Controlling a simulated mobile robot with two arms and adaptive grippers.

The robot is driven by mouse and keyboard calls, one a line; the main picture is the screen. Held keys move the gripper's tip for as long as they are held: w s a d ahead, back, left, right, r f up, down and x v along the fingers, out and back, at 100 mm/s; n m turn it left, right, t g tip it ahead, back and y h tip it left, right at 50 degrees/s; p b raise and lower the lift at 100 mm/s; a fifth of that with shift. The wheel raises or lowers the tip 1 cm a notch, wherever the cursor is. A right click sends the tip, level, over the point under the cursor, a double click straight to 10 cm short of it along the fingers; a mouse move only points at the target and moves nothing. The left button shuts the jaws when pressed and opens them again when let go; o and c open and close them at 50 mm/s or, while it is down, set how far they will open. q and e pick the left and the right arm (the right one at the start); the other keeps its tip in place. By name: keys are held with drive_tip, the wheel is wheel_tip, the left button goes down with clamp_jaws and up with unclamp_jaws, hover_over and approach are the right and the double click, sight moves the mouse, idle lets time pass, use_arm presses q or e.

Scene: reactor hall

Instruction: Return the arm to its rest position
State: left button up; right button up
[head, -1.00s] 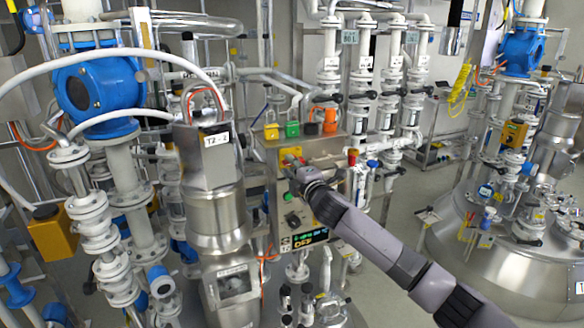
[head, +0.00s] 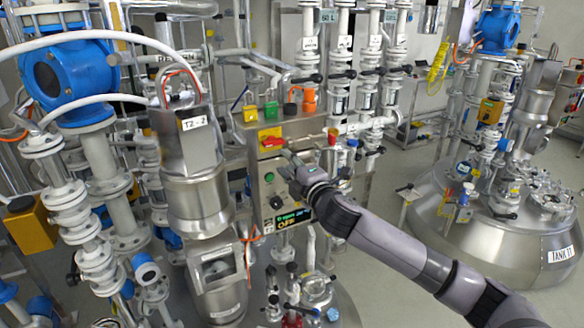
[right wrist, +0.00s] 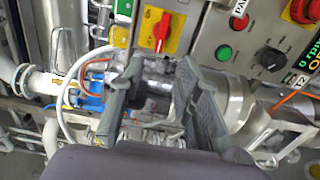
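My right arm comes in from the lower right in the head view, and its gripper (head: 287,168) is in front of the control box (head: 262,203). In the right wrist view the two grey fingers (right wrist: 155,100) stand well apart with nothing between them. Beyond the fingers are the red switch on a yellow plate (right wrist: 161,32), a green button (right wrist: 224,53), a black knob (right wrist: 270,59) and a red button (right wrist: 304,10). I cannot tell from these views whether the fingertips touch the box. My left gripper is not in view.
A steel vessel labelled T2-2 (head: 190,150) and blue-headed piping (head: 65,75) stand close at left. Vertical white pipes with valves (head: 340,70) are behind the box. A large steel tank (head: 500,225) stands at right. Grey floor shows between the box and the tank.

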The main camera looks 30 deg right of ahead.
drive_tip(key=shift+s+a, duration=0.1)
drive_tip(key=shift+s, duration=0.8)
wheel_tip(320, 180, down, 16)
drive_tip(key=d+m+g+h+b, duration=0.1)
drive_tip(key=d+m+g+b, duration=0.1)
drive_tip(key=d+m+g, duration=0.1)
drive_tip(key=s+f+m+g+b, duration=0.15)
drive_tip(key=s+f, duration=0.25)
drive_tip(key=f, duration=0.8)
drive_tip(key=s+f+m+g+b, duration=0.15)
drive_tip(key=s+f, duration=0.25)
drive_tip(key=f, duration=0.8)
drive_tip(key=s+f+m+g+b, duration=0.1)
drive_tip(key=s+f+m+g, duration=0.2)
drive_tip(key=f, duration=0.9)
drive_tip(key=s+a+f+m+g+b, duration=0.2)
drive_tip(key=s+f, duration=1)
drive_tip(key=f, duration=0.3)
drive_tip(key=s+a+f+m+g+b, duration=0.1)
drive_tip(key=s+a+f, duration=0.3)
drive_tip(key=s, duration=0.7)
drive_tip(key=s+a+f+m+g+y+b, duration=0.1)
drive_tip(key=s+a+f+g, duration=0.2)
drive_tip(key=s+f, duration=0.4)
drive_tip(key=s+a+f+m+g+y+b, duration=0.1)
drive_tip(key=s+a+f, duration=0.4)
drive_tip(key=s, duration=0.9)
drive_tip(key=shift+s+f+m+g, duration=0.25)
drive_tip(key=shift+s+m+g, duration=0.1)
drive_tip(key=shift+m+g, duration=0.2)
